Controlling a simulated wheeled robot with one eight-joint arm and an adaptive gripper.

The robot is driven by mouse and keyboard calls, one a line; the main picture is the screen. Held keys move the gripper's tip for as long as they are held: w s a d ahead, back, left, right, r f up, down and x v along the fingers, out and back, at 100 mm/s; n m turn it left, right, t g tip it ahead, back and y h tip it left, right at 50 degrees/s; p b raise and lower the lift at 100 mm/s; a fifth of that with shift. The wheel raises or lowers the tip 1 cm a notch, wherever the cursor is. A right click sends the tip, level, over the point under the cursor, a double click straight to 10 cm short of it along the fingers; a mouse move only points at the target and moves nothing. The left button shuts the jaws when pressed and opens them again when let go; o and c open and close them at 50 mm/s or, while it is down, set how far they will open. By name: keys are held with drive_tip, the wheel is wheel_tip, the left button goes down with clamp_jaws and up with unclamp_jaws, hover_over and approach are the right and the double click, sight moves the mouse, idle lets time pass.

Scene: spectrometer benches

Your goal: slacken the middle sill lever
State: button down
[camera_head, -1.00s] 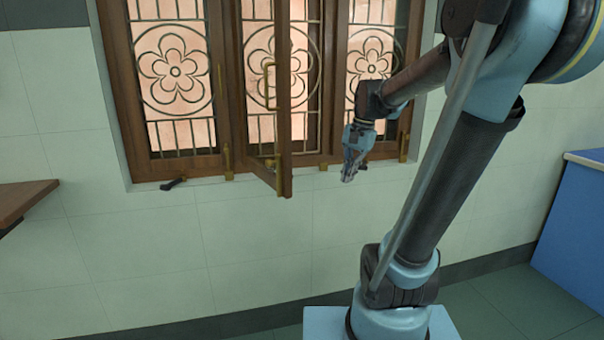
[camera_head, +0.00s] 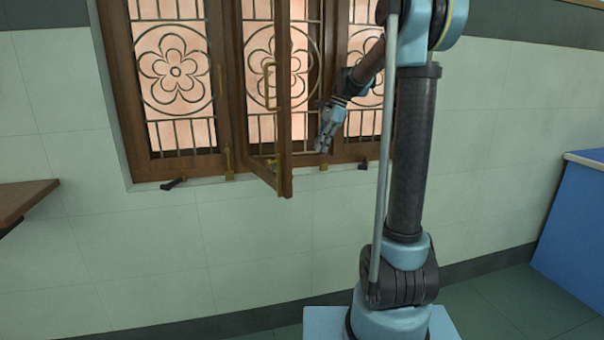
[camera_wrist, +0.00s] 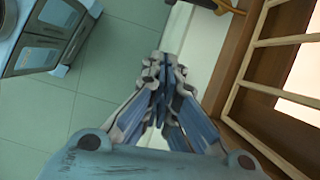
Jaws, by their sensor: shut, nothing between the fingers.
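A sill runs under the wooden window. A dark lever (camera_head: 173,184) lies on it at the left and another dark lever (camera_head: 363,166) at the right. Around the middle, a small brass-coloured piece (camera_head: 272,163) shows beside the open sash; I cannot tell whether it belongs to the middle lever, which I cannot make out clearly. My gripper (camera_head: 320,148) is just right of the open sash, above the sill, pointing down. In the wrist view my gripper (camera_wrist: 164,68) has its fingers together and empty. A brass and dark piece (camera_wrist: 228,6) is cut off by the top edge there.
The open sash (camera_head: 285,110) swings out into the room, with a brass handle (camera_head: 268,88), close to my gripper's left. A wooden shelf (camera_head: 22,198) is at the left and a blue cabinet (camera_head: 575,230) at the right. The wall below the sill is clear.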

drive_tip(key=s+a+f, duration=0.3)
drive_tip(key=a+f, duration=0.4)
drive_tip(key=f, duration=0.2)
drive_tip(key=shift+f, duration=0.15)
idle(0.5)
drive_tip(key=shift+a, duration=0.15)
idle(0.3)
